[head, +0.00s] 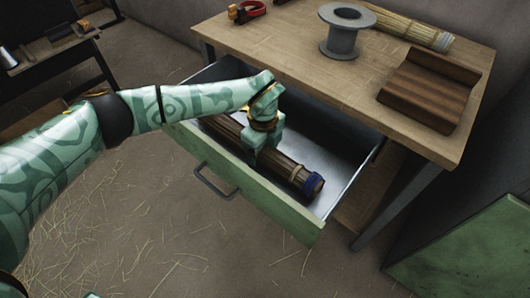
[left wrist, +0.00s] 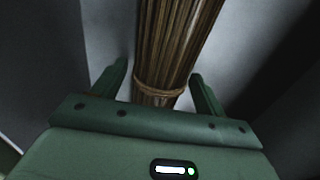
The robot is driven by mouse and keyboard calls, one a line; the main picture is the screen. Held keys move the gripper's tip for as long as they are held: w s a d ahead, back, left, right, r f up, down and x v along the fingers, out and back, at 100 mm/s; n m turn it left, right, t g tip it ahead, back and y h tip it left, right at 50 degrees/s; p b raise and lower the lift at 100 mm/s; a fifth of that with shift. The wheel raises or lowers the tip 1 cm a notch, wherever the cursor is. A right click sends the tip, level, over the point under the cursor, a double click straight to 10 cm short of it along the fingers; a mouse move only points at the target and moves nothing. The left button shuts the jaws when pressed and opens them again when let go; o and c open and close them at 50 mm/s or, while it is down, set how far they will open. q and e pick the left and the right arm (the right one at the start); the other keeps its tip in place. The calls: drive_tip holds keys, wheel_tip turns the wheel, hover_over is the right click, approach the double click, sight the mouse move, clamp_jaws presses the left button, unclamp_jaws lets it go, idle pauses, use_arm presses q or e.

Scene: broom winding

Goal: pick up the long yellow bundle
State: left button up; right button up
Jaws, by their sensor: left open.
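The long yellow bundle (head: 400,26) lies on the tabletop at the back right, behind the grey spool, with a pale band near its right end. My left gripper (head: 257,155) is down in the open drawer, away from the yellow bundle, over a darker brown bundle (head: 285,172) with a blue end. In the left wrist view the open fingers (left wrist: 158,88) stand on either side of the brown bundle (left wrist: 175,45), near a tie around it. Whether they touch it I cannot tell. My right gripper is not in view.
The green-fronted drawer (head: 240,204) is pulled out below the wooden table (head: 290,52). A grey spool (head: 343,40) and a brown grooved block (head: 430,88) stand on the table. A red ring-shaped item (head: 251,9) lies at the back left. Straw litters the floor.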

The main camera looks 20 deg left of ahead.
use_arm(q)
drive_tip(key=shift+f, duration=0.2)
drive_tip(key=c, duration=1.2)
